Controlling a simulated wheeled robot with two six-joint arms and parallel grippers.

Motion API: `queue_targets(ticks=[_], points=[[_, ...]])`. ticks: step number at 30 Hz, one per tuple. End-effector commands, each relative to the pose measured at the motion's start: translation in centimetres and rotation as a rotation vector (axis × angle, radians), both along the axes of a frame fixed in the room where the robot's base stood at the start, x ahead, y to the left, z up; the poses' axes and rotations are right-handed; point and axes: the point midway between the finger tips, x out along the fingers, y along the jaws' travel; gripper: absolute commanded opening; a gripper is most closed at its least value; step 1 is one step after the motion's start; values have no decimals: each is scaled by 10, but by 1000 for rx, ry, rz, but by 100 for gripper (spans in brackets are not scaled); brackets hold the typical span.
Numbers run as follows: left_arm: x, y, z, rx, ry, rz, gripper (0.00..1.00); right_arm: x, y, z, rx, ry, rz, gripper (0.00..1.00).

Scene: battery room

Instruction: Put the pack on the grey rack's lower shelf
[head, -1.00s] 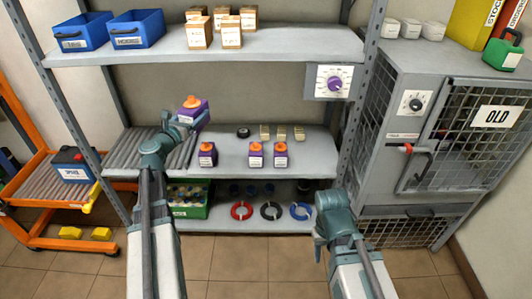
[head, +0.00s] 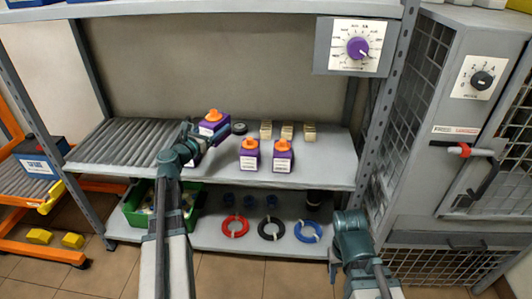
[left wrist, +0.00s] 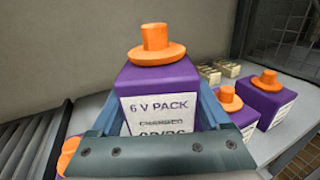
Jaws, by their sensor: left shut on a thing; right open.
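A purple pack with an orange knob (head: 213,122) is held in my left gripper (head: 206,137). In the left wrist view the pack (left wrist: 158,100) is upright between the jaws, with a "6 V PACK" label. It is over the grey rack's middle shelf (head: 215,173), by the right end of its rollers; I cannot tell whether it touches the shelf. Two similar packs (head: 249,155) (head: 283,157) stand to its right. Another pack (left wrist: 66,155) shows partly at the left wrist view's lower left. My right gripper (head: 350,222) is open and empty, in front of the rack's right end.
The bottom shelf (head: 205,236) holds a green crate (head: 131,211) and coloured rings (head: 271,229). A dial box (head: 357,47) hangs at the right; a grey cage cabinet (head: 445,110) stands beyond.

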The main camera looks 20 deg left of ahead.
Motion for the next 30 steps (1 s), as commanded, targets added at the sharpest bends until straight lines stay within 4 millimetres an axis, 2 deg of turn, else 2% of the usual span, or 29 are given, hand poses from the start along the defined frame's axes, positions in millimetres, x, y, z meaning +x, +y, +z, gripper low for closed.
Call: queue_targets(ticks=[1, 11, 24, 30], points=[[0, 0, -5, -2, -2, -1, 0, 0, 0, -5, 0, 0, 0, 50], [0, 0, -10, -2, -2, -1, 0, 0, 0, -11, 0, 0, 1, 50], [0, 0, -66, -2, -2, -1, 0, 0, 1, -67, 7, 0, 10, 50], [0, 0, -68, -2, -2, -1, 0, 0, 1, -69, 7, 0, 8, 50]])
